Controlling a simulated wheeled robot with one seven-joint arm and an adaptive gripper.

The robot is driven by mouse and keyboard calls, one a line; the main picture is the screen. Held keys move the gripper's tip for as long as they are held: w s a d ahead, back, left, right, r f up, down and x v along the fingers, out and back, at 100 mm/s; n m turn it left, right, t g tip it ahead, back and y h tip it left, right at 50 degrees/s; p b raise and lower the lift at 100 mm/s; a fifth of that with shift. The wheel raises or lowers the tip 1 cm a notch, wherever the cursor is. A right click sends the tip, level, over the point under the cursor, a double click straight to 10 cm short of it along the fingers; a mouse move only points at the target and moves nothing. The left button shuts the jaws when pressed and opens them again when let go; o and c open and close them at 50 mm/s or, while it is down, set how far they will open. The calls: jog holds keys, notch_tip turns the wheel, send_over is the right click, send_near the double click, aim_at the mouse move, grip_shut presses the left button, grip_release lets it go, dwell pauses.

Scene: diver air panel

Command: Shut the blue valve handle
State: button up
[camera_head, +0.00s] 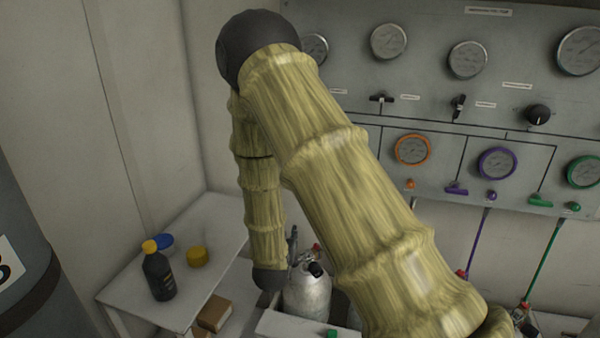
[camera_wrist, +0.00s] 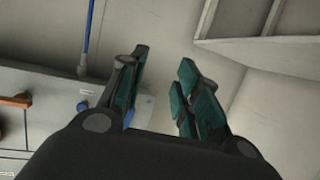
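In the wrist view my gripper (camera_wrist: 163,62) is open, with its two teal-padded fingers apart and nothing seen held between them. A small piece of blue (camera_wrist: 129,119) shows beside the left finger at the panel's edge. It looks like part of the blue valve handle, but the finger hides most of it, and I cannot tell its angle or whether it is touched. A round blue knob (camera_wrist: 82,106) sits on the panel left of that finger. In the head view my arm hides the blue valve and my gripper.
The grey panel (camera_head: 360,85) carries gauges, an orange knob (camera_head: 410,184), a purple handle (camera_head: 456,189) and a green handle (camera_head: 540,200). The wrist view shows an orange handle (camera_wrist: 15,101) and a blue hose (camera_wrist: 88,40). A side table (camera_head: 215,235) holds a black bottle (camera_head: 158,275).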

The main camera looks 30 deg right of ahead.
jog(key=w+d+r+m+h, duration=0.2)
jog(key=r, duration=0.5)
jog(key=w+d+r+m+h, duration=0.2)
jog(key=d+r+h, duration=0.1)
jog(key=r, duration=0.4)
jog(key=shift+t, duration=0.3)
jog(key=p+x, duration=0.3)
jog(key=x, duration=0.7)
jog(key=shift+w, duration=0.35)
grip_shut()
